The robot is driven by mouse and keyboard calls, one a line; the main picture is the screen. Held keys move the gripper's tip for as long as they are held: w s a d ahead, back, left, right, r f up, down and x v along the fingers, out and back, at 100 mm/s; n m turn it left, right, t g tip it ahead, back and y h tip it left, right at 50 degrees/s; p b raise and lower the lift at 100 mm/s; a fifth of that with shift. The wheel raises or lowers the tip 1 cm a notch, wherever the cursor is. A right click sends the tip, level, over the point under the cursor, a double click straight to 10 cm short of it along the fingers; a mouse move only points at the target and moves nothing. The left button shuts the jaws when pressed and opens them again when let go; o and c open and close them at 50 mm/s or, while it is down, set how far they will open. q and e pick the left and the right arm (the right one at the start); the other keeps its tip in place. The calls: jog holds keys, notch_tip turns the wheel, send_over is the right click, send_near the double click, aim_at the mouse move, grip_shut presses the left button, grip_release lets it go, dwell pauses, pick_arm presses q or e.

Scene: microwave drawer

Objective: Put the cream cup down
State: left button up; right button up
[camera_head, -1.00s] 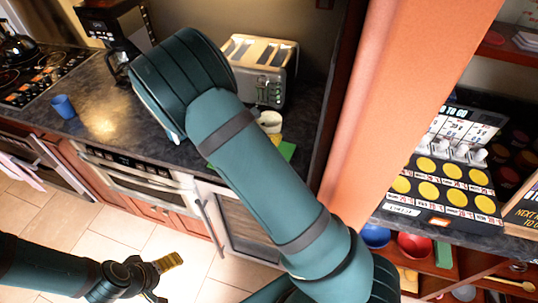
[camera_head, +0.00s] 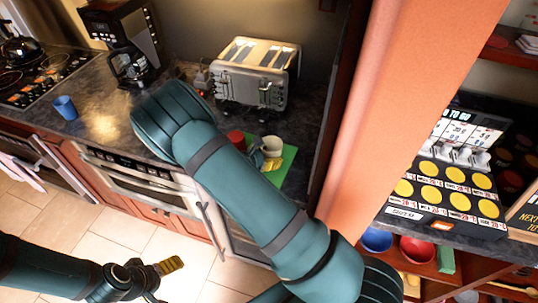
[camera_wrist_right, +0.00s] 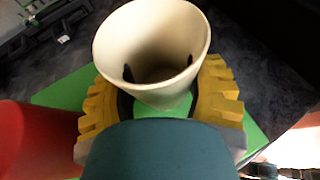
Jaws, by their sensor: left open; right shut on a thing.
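The cream cup (camera_head: 272,145) is upright over the green board (camera_head: 288,163) on the counter; in the right wrist view the cup (camera_wrist_right: 150,45) is large, with its open mouth facing the camera. My right gripper (camera_wrist_right: 162,92) has yellow fingers on both sides of the cup and is shut on it. The gap between cup bottom and board (camera_wrist_right: 75,92) is hard to judge. A red cup (camera_head: 237,138) stands beside it, partly hidden by my right arm; it also shows in the wrist view (camera_wrist_right: 38,140). My left gripper (camera_head: 163,280) is open and empty, over the floor.
A silver toaster (camera_head: 252,82) stands behind the board. A coffee maker (camera_head: 122,40) and a blue cup (camera_head: 65,107) are further left on the counter. An orange wall edge (camera_head: 400,110) bounds the counter on the right.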

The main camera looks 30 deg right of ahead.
jog(key=shift+f, duration=0.15)
jog(key=o, duration=1.2)
jog(key=shift+o, duration=0.2)
jog(key=shift+a+r, duration=0.2)
jog(key=shift+r, duration=0.1)
jog(key=v, duration=1.1)
jog(key=shift+a, duration=0.25)
jog(key=shift+r, duration=0.1)
